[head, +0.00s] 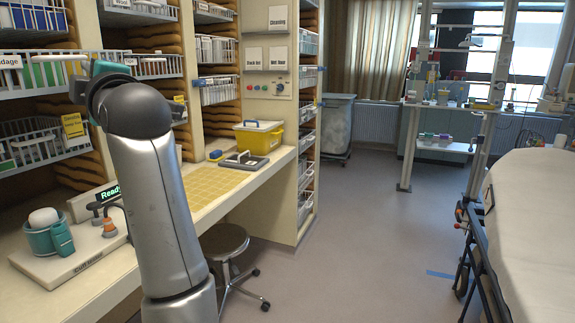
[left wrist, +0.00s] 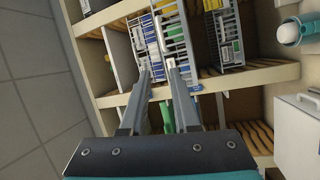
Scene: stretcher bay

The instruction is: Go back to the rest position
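My left arm (head: 160,190) rises from the bottom of the head view, bent at the top. Its teal hand reaches left in front of the shelf baskets. In the left wrist view the two grey fingers of my left gripper (left wrist: 160,66) stand apart, with a gap between the tips. The fingertips are close to a wire basket (left wrist: 174,32) on the shelves; whether they touch it I cannot tell. Nothing is clearly held between them. My right gripper shows in neither view.
A counter below the shelves holds a tray with a teal cup (head: 45,236), a yellow box (head: 259,139) and a clipboard-like tray (head: 245,161). A stool (head: 224,240) stands by the counter. A stretcher (head: 535,215) is at the right. The floor between is clear.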

